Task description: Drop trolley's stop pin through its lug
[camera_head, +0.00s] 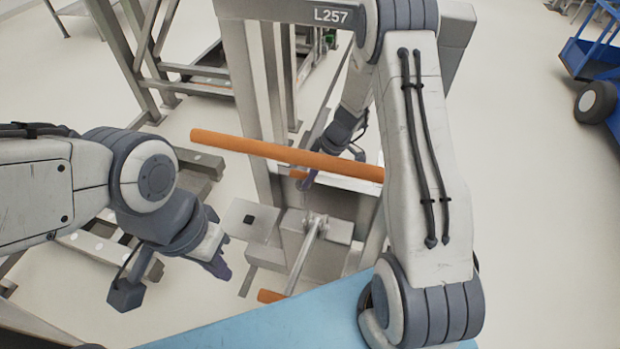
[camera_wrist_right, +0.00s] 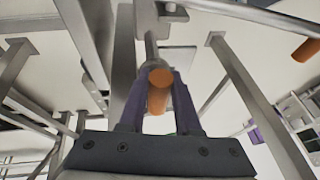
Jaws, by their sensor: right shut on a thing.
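My right gripper (camera_wrist_right: 158,110) is shut on the stop pin (camera_wrist_right: 159,77), whose round orange end shows between its purple fingers in the right wrist view. A grey metal rod runs up behind that end; I cannot tell whether it belongs to the pin.
The long orange bar (camera_head: 270,151) crosses in front of the grey upright post (camera_head: 240,90). A metal rod (camera_head: 305,255) with an orange end lies below. A blue surface (camera_head: 270,325) fills the bottom. Blue equipment with a wheel (camera_head: 596,101) stands far right, beyond clear floor.

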